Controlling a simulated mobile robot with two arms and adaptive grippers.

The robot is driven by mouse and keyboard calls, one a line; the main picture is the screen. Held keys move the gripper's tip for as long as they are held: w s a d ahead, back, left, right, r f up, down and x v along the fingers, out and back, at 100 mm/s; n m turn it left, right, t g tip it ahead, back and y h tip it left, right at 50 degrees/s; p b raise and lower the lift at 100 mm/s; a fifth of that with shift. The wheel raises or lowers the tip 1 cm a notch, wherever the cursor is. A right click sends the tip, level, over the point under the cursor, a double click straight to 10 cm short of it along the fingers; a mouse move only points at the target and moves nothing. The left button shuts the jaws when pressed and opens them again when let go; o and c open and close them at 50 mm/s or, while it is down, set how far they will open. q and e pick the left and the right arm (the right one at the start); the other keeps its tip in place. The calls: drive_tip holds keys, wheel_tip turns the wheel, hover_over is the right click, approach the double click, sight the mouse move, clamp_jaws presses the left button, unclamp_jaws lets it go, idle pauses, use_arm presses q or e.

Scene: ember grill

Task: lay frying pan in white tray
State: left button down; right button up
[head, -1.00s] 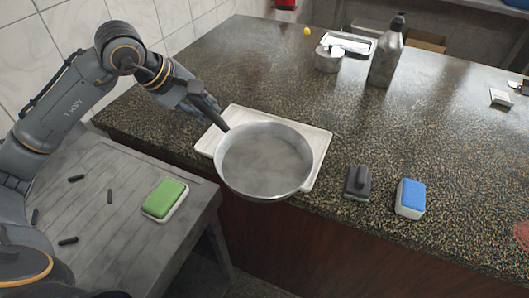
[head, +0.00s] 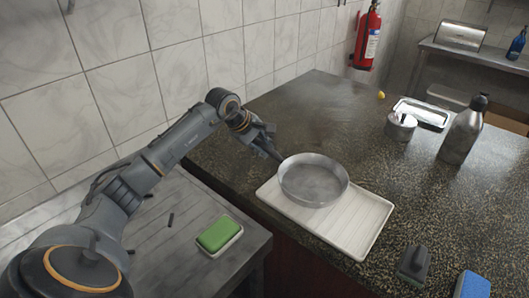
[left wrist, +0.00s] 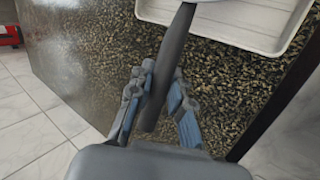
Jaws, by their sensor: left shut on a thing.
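The grey round frying pan (head: 314,186) appears empty and level in the head view. It is over the back left part of the white tray (head: 352,236), whose ridged right and front parts show bare. I cannot tell whether the pan touches the tray or hangs just above it. My left gripper (head: 270,149) is shut on the pan's dark handle. In the left wrist view the fingers (left wrist: 162,72) stand on either side of the handle (left wrist: 172,60), and the tray (left wrist: 255,36) shows at the top. My right gripper is not in view.
The speckled counter (head: 290,105) is clear behind the pan. A dark-handled brush (head: 413,264) and a blue sponge (head: 472,285) lie right of the tray. A metal bottle (head: 462,132) and small pot (head: 400,127) stand farther back. A green sponge (head: 218,233) sits on the grey side table.

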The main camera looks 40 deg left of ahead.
use_arm(q)
drive_tip(key=shift+w+a+f, duration=0.35)
drive_tip(key=shift+w+f, duration=0.1)
drive_tip(key=shift+f, duration=0.15)
wheel_tip(320, 180, down, 2)
drive_tip(key=shift+d+f+p, duration=0.1)
drive_tip(key=shift+p, duration=0.9)
drive_tip(key=shift+f, duration=0.4)
drive_tip(key=c, duration=1.2)
unclamp_jaws()
drive_tip(key=b+v, duration=0.3)
drive_tip(key=v, duration=0.9)
